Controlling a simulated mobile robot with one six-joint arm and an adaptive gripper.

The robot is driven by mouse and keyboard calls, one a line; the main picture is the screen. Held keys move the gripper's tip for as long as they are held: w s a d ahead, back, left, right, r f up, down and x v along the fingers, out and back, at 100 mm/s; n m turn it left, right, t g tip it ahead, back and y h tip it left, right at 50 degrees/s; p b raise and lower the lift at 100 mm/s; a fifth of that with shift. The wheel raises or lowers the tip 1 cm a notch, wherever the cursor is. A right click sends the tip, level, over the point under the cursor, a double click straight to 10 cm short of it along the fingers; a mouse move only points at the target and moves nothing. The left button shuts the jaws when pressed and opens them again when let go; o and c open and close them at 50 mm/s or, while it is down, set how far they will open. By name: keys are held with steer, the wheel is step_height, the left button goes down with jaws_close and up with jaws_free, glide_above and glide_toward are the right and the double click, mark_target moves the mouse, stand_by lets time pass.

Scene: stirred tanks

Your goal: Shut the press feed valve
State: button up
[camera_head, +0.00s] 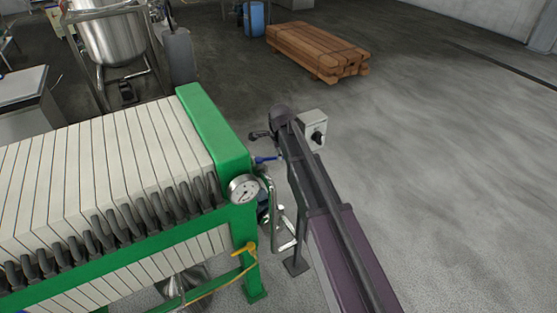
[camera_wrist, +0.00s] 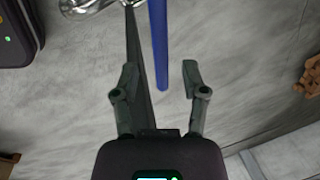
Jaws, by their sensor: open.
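The filter press (camera_head: 222,140) has a green frame and a row of white plates. At its right end a valve with a blue lever (camera_head: 267,159) sits by a bent metal pipe (camera_head: 271,190). A second valve, with a yellow lever (camera_head: 245,249), is lower on the frame. My gripper (camera_head: 256,135) is above and beside the blue lever. In the wrist view my gripper (camera_wrist: 160,68) is open and empty; the blue lever (camera_wrist: 158,30) reaches down between its fingers in the picture, apparently touching neither. The depth gap is unclear. My arm partly hides the space right of the pipe.
A round gauge (camera_head: 243,189) is on the press corner. A grey switch box (camera_head: 313,130) with a black knob stands just right of my arm. A wooden stack (camera_head: 318,50) and a steel tank (camera_head: 112,38) are farther back. The floor on the right is clear.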

steer(key=shift+w+f+b, duration=0.25)
steer(key=shift+f+b, duration=0.55)
steer(key=shift+f, duration=0.3)
jaws_close()
